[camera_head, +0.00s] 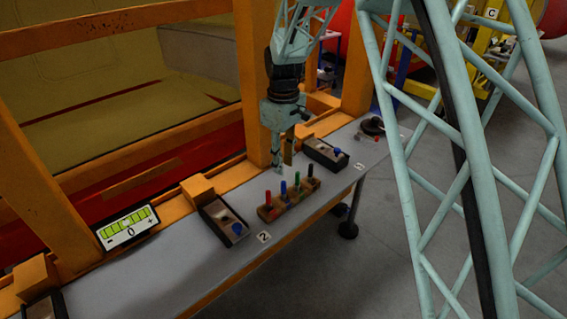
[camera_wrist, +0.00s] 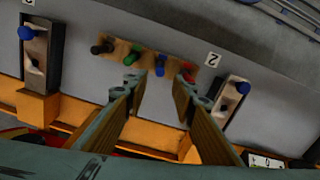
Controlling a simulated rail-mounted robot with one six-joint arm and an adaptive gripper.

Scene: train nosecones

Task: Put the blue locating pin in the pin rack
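The wooden pin rack (camera_head: 275,213) sits on the grey bench with red, blue, green and black pins standing in it. The blue pin (camera_head: 283,187) stands between the red and green pins; it also shows in the wrist view (camera_wrist: 160,70). The rack (camera_wrist: 148,56) is seen from above there. My gripper (camera_head: 285,168) is above and behind the rack. In the wrist view my gripper (camera_wrist: 155,92) has its two fingers apart, with nothing held between them. The fingers appear on the near side of the rack, not touching any pin.
Dark boxes with blue-topped knobs flank the rack: one left (camera_head: 224,220) and one right (camera_head: 325,153). A number 2 label (camera_head: 264,237) lies by the bench's front edge. An orange post (camera_head: 258,90) rises behind. A green display (camera_head: 128,227) stands at left.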

